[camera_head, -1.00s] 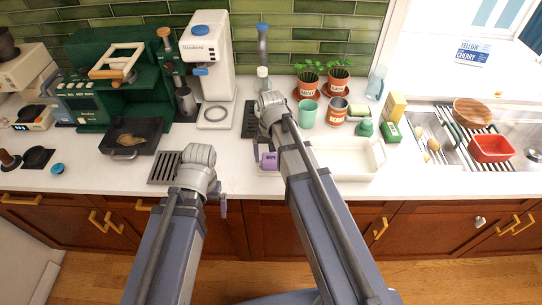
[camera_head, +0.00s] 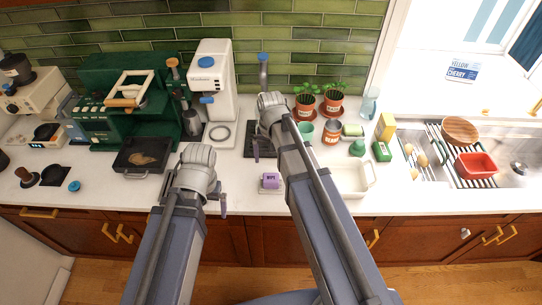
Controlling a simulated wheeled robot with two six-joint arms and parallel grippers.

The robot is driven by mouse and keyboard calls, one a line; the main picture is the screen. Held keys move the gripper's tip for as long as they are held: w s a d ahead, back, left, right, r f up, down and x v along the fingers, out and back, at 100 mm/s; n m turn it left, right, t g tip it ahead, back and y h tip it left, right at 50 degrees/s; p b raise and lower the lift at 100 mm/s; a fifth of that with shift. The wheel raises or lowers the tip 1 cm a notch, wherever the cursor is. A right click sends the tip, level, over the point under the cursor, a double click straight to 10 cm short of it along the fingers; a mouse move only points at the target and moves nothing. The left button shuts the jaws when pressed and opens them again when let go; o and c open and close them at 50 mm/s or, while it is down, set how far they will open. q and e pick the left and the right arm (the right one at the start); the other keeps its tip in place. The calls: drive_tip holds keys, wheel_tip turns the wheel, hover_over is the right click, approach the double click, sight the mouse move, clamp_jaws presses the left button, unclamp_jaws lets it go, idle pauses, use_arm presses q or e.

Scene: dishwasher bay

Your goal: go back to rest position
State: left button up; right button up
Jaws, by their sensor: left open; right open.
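My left gripper (camera_head: 222,204) hangs at the front edge of the counter, left of the middle, mostly hidden behind its own wrist. My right gripper (camera_head: 256,150) hangs over the counter near a dark drip grate, also largely hidden by its arm. Both grippers are open, and I see nothing held in either. A small purple block with lettering (camera_head: 271,181) sits on the counter below the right gripper in the picture, apart from it.
A white coffee grinder (camera_head: 212,75), a green espresso machine (camera_head: 125,115) and a black tray (camera_head: 141,157) stand at the left. Potted plants (camera_head: 305,105) stand behind. A white bin (camera_head: 352,190) lies right of my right arm. A sink with a red tub (camera_head: 478,165) is far right.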

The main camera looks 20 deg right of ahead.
sight(271, 177)
drive_tip(key=shift+f, duration=0.15)
wheel_tip(271, 177, down, 12)
drive_tip(key=b, duration=1.2)
wheel_tip(271, 177, up, 13)
drive_tip(key=p, duration=1.3)
wheel_tip(271, 177, down, 13)
drive_tip(key=b, duration=1.3)
drive_tip(key=shift+f, duration=0.1)
wheel_tip(271, 177, up, 9)
drive_tip(key=p, duration=0.8)
drive_tip(key=shift+f, duration=0.15)
